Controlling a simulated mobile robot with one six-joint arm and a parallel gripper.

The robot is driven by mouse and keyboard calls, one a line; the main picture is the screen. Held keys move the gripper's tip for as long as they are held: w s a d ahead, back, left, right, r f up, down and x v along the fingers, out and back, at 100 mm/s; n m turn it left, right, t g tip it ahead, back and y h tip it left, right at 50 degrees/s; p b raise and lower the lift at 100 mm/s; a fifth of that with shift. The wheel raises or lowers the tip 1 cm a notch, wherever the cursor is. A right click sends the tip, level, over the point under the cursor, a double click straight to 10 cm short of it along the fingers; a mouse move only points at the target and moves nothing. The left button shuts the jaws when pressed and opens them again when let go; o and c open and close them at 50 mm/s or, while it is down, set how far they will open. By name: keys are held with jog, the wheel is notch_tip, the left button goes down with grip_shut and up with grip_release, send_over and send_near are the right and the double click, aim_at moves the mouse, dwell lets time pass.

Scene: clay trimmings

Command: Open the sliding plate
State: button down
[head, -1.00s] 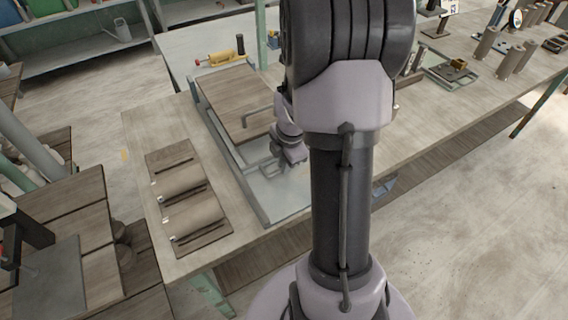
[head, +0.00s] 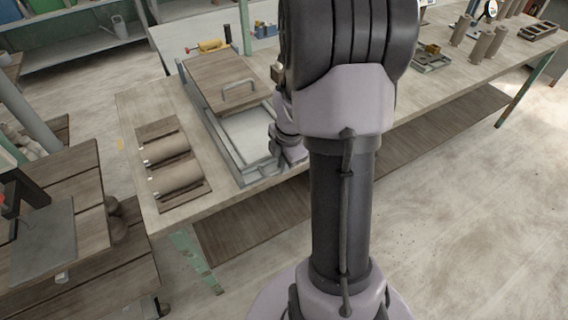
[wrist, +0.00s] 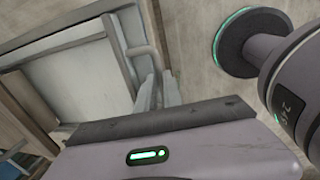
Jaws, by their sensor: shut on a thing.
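The pale grey sliding plate (head: 243,132) lies in a low metal frame (head: 228,158) on the workbench. A wooden board (head: 215,78) with its own grey handle (head: 239,90) covers the back of the frame. My gripper (head: 274,155) is at the front right of the frame, partly hidden behind my arm. In the wrist view my gripper's fingers (wrist: 149,92) are shut on a grey bar handle (wrist: 143,52) at the edge of a pale panel (wrist: 85,75). The exact grip on the handle is small and partly hidden.
A wooden board (head: 203,198) with two clay-coloured rolls (head: 178,176) lies left of the frame. The bench (head: 135,115) is bare around it. A wooden shelf (head: 255,225) runs below. Several cylinders (head: 484,45) stand far right.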

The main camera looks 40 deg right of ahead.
jog(key=c, duration=1.5)
grip_release()
jog(key=shift+r, duration=0.1)
jog(key=s+r+p, duration=0.3)
jog(key=r+p, duration=0.4)
jog(key=r, duration=1)
jog(key=shift+a, duration=0.35)
